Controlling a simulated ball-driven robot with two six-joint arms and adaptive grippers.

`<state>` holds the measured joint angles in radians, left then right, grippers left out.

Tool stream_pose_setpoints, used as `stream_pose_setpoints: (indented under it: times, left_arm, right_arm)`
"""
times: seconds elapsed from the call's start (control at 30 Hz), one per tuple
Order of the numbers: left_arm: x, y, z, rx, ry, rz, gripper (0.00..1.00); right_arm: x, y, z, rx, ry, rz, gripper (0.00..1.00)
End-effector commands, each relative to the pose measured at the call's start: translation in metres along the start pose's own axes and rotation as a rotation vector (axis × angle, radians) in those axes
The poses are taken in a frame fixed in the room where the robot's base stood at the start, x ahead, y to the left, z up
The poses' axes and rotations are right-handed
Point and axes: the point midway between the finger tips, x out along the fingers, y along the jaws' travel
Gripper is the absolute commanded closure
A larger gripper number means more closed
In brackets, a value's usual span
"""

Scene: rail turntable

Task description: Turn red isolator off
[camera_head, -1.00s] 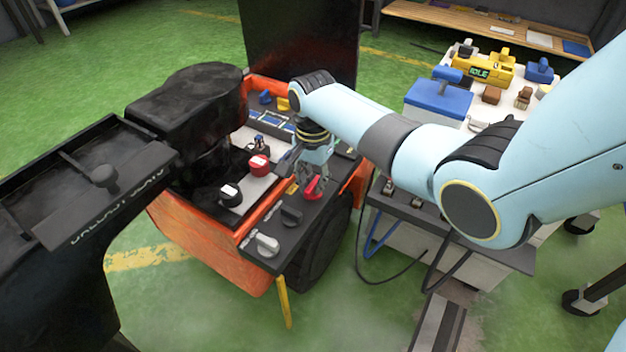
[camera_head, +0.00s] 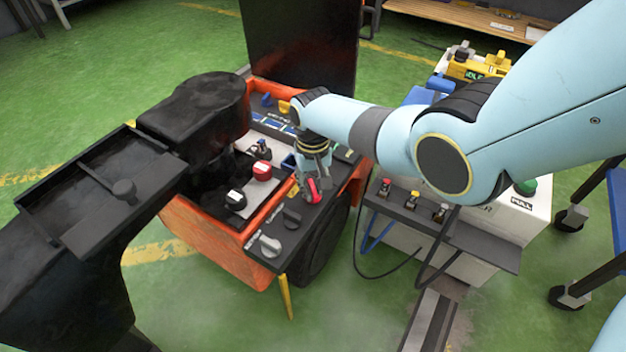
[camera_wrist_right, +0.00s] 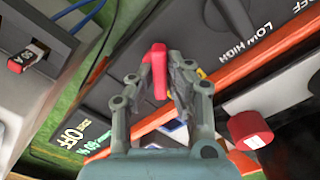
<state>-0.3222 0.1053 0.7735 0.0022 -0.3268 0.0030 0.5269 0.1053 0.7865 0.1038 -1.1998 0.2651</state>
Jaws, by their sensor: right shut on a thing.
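The red isolator handle (camera_head: 312,191) stands on the dark side panel (camera_head: 300,236) of the orange machine. My right gripper (camera_head: 307,186) points down at it from above. In the right wrist view the red handle (camera_wrist_right: 158,72) sits between the two fingers of my right gripper (camera_wrist_right: 160,75), which are closed on its sides. The handle's base and any marks beside it are mostly hidden. My left gripper is not in view.
Black and grey knobs (camera_head: 270,246) sit on the panel near the handle. A grey cart (camera_head: 440,212) with small switches is at right. A tall dark panel (camera_head: 303,45) rises behind.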

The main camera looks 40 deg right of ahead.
Motion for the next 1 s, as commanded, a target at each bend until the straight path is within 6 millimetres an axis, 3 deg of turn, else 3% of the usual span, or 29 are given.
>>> stream_pose_setpoints:
  times: [0.6,1.0]
  left_arm:
    - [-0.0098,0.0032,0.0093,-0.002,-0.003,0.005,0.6]
    - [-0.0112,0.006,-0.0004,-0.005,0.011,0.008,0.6]
  right_arm:
    - [-0.0007,-0.0001,-0.0007,-0.546,0.002,0.0,1.0]
    - [-0.0001,0.0,-0.0004,-0.726,0.001,0.0,1.0]
